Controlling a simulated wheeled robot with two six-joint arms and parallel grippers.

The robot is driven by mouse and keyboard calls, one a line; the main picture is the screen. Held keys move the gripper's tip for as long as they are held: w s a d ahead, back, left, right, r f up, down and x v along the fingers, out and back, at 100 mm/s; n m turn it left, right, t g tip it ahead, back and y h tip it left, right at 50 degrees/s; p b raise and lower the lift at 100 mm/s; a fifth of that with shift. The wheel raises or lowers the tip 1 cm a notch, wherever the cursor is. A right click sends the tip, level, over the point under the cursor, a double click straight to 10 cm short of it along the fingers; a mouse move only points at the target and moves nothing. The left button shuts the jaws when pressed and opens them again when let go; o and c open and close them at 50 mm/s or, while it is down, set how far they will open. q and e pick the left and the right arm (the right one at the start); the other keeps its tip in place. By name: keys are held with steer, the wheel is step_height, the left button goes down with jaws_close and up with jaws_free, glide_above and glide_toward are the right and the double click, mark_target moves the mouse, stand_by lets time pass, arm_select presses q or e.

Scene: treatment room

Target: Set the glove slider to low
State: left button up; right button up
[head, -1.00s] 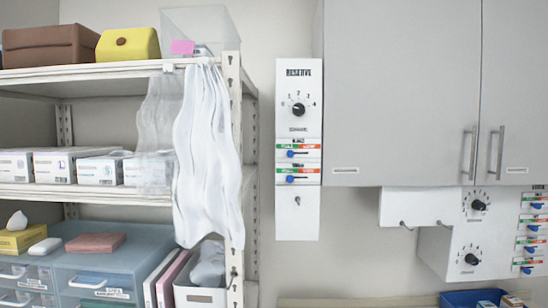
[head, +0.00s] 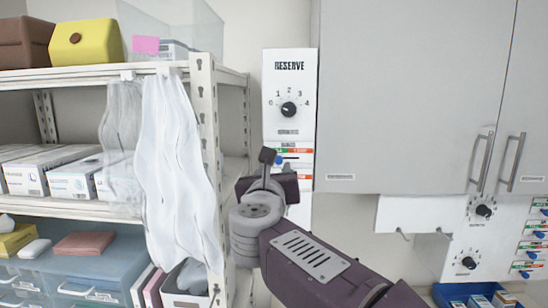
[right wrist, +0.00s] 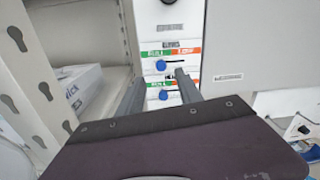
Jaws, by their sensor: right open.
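The white RESERVE panel (head: 290,75) hangs on the wall between the shelf and the cabinet. In the right wrist view a label reading GLOVES sits above the upper slider, whose blue knob (right wrist: 161,65) is at the left of its dark slot, under the green part of a green and red strip. That knob also shows in the head view (head: 279,160). A second slider with a blue knob (right wrist: 163,95) is just below. My right gripper (right wrist: 160,88) is open and empty in front of the panel, its fingers either side of the lower slider. My left gripper is out of view.
More dials and sliders are at far right, above a blue bin (head: 465,292).

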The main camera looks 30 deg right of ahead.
mark_target(278, 161)
steer(key=p+x, duration=0.2)
steer(key=x, duration=0.5)
steer(key=shift+w+d+f, duration=0.1)
steer(key=shift+w+d, duration=0.15)
steer(key=shift+d, duration=0.15)
steer(key=shift+w+d+p, duration=0.2)
steer(key=shift+w+p, duration=0.1)
steer(key=shift+w, duration=0.1)
steer(key=shift+a, duration=0.1)
steer(key=shift+s, duration=0.15)
jaws_close()
